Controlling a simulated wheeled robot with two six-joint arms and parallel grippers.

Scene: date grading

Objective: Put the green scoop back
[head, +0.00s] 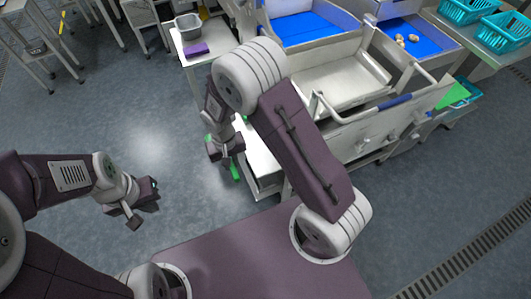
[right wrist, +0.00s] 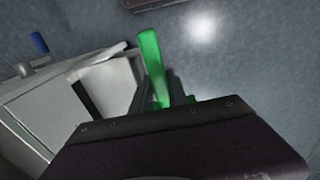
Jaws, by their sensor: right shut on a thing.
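The green scoop (head: 235,172) shows as a small green piece just below my right gripper (head: 228,158) in the head view. In the right wrist view a long green part of the scoop (right wrist: 152,60) sticks out from between the fingers, and the rest is hidden behind the gripper body. My right gripper is shut on the scoop and holds it beside the white cabinet (head: 262,172). My left gripper (head: 143,216) is empty over the floor at the left, with its fingers apart.
A sorting machine with a white trough (head: 340,85) and blue belts stands behind my right arm. A side table holds a grey tub (head: 188,27) and a purple block (head: 196,50). Teal baskets (head: 468,10) stand at the far right. The floor between my arms is clear.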

